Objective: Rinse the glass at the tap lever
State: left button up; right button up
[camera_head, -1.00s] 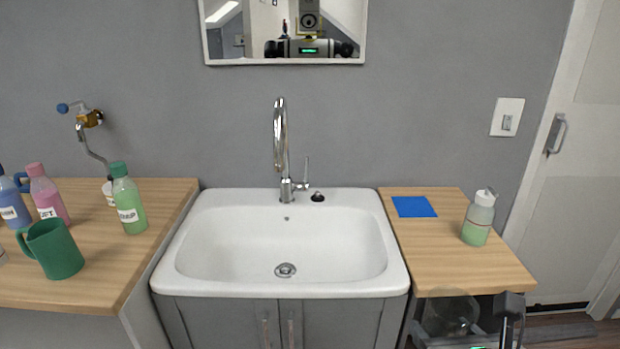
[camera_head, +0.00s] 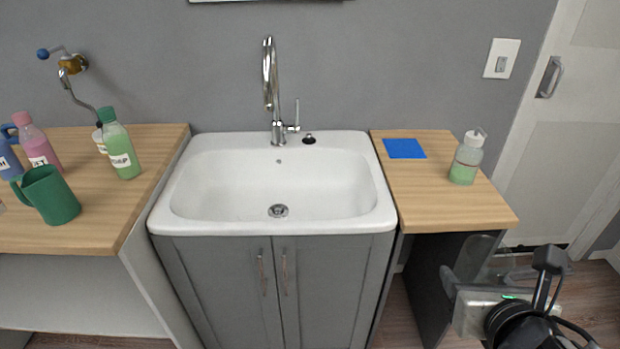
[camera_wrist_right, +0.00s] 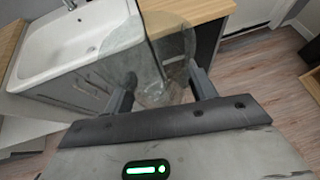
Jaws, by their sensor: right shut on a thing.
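A clear glass (camera_wrist_right: 150,60) is between the fingers of my right gripper (camera_wrist_right: 160,92) in the right wrist view. In the head view my right gripper (camera_head: 497,272) is at the lower right, in front of the right counter and below its top. The glass there is faint and partly hidden. The chrome tap (camera_head: 270,90) stands at the back of the white sink (camera_head: 278,190). Its upright lever (camera_head: 297,116) is on the tap's right side. The gripper and glass are apart from the tap. My left gripper is out of view.
The right counter (camera_head: 440,200) bears a blue square (camera_head: 404,148) and a soap bottle (camera_head: 466,157). The left counter (camera_head: 100,225) holds a green mug (camera_head: 50,195) and several bottles. A wall-mounted tap with a blue knob (camera_head: 42,54) is above it. The sink basin is empty.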

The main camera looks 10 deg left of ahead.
aim_at(296, 130)
jog(key=z, duration=0.6)
jog(key=i, duration=0.85)
jog(key=u, duration=2.55)
